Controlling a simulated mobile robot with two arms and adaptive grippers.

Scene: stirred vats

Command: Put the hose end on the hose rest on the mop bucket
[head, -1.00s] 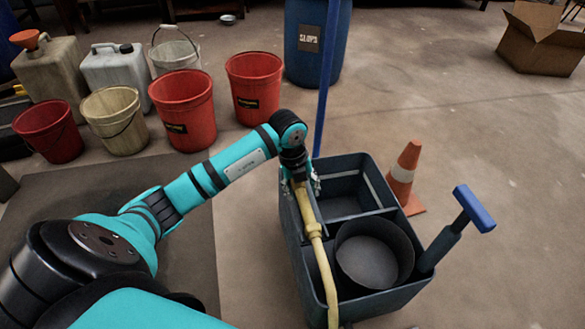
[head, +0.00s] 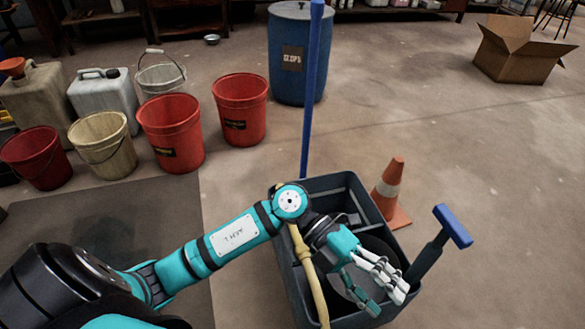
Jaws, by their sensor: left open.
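The mop bucket (head: 350,184) is a dark grey, divided tub at the lower centre of the head view. A yellow hose (head: 313,284) lies along its left side and runs down out of the picture. The hose's upper end is hidden behind my left wrist, so I cannot tell how it sits on the hose rest, which is also hidden. My left gripper (head: 388,297) is open and empty above the bucket's round insert (head: 376,246), to the right of the hose and apart from it. My right gripper is not in view.
A blue pole (head: 312,95) stands up behind the bucket. A blue-handled wringer lever (head: 453,227) rises at its right, and an orange cone (head: 388,185) stands close behind. Red buckets (head: 170,130) and a blue drum (head: 297,80) stand farther back.

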